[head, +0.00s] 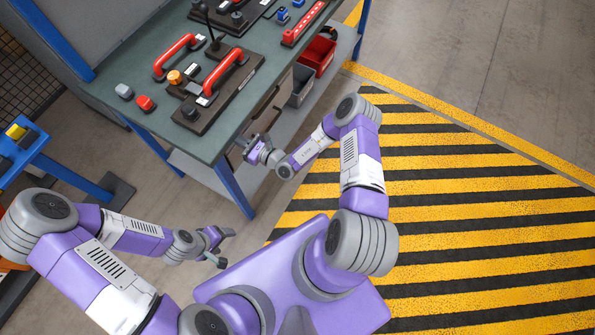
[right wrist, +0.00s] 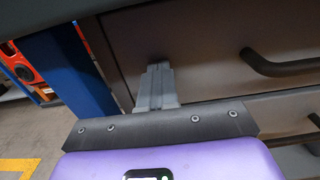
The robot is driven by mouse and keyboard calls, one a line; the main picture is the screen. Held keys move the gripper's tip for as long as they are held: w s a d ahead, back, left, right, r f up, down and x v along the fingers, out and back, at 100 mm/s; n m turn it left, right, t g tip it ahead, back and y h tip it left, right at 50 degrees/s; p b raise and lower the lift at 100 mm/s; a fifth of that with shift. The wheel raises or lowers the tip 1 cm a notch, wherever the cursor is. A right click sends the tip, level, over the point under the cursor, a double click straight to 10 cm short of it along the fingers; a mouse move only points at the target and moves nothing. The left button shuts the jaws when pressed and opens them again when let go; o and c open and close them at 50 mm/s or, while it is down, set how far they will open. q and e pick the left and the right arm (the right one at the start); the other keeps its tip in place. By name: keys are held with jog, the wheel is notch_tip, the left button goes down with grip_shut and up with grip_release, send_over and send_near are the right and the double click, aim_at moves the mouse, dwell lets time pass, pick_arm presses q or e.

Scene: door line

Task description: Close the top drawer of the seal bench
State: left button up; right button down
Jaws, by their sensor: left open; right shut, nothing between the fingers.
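The seal bench (head: 240,60) has a grey-green top and blue legs in the head view. Its top drawer (right wrist: 215,35) shows a plain grey front with a black bar handle (right wrist: 285,66) in the right wrist view. I cannot tell how far the drawer stands out. My right gripper (right wrist: 158,72) is shut and empty, its fingertips at the drawer front, left of the handle; whether they touch is unclear. In the head view my right gripper (head: 248,146) is at the bench's front, below the top. My left gripper (head: 220,246) is open and empty, clear of the bench.
Red-handled tools (head: 222,72) and small red and grey buttons (head: 146,103) lie on the bench top. A red bin (head: 320,52) and a grey bin (head: 301,84) stand underneath. A blue bench leg (head: 233,188) is near my right gripper. Striped floor (head: 450,210) to the right is clear.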

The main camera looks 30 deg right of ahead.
jog(key=shift+w+a+r, duration=0.15)
jog(key=shift+w+r, duration=0.05)
jog(key=shift+r, duration=0.05)
jog(key=p+v, duration=0.2)
jog(key=v, duration=1.2)
jog(key=shift+s+d+f+p, duration=0.15)
jog(key=shift+d+f+p, duration=0.05)
jog(key=shift+f+p, duration=0.15)
jog(key=shift+a+r, duration=0.1)
